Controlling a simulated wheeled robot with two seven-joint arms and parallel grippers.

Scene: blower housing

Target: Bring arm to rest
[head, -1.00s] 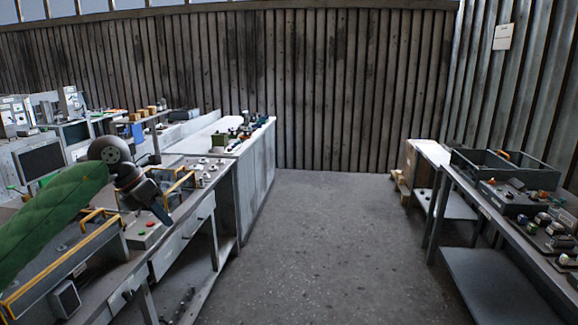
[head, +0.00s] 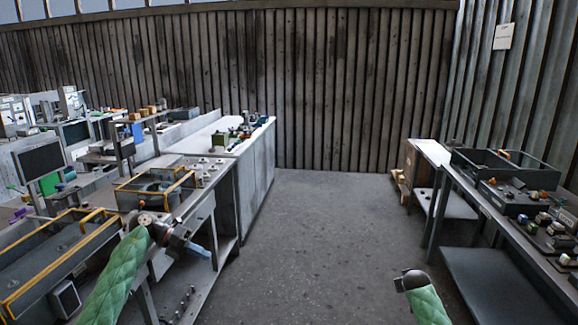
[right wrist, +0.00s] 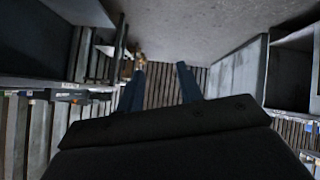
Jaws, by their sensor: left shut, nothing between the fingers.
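My left arm, in a green padded sleeve, rises from the bottom of the head view. Its gripper (head: 200,250) points right, beside the front edge of the left bench, with its fingers together and nothing held. My right arm shows only as a green sleeve and a dark joint at the bottom right of the head view; its gripper is hidden there. In the right wrist view, my right gripper (right wrist: 161,86) has two dark fingers set apart, with nothing between them.
The left bench holds yellow-edged trays (head: 57,262) and a panel with knobs. The right bench (head: 480,205) carries a grey bin (head: 505,172) and several small parts. The grey floor (head: 320,225) between the benches is clear, back to the ribbed wall (head: 345,90).

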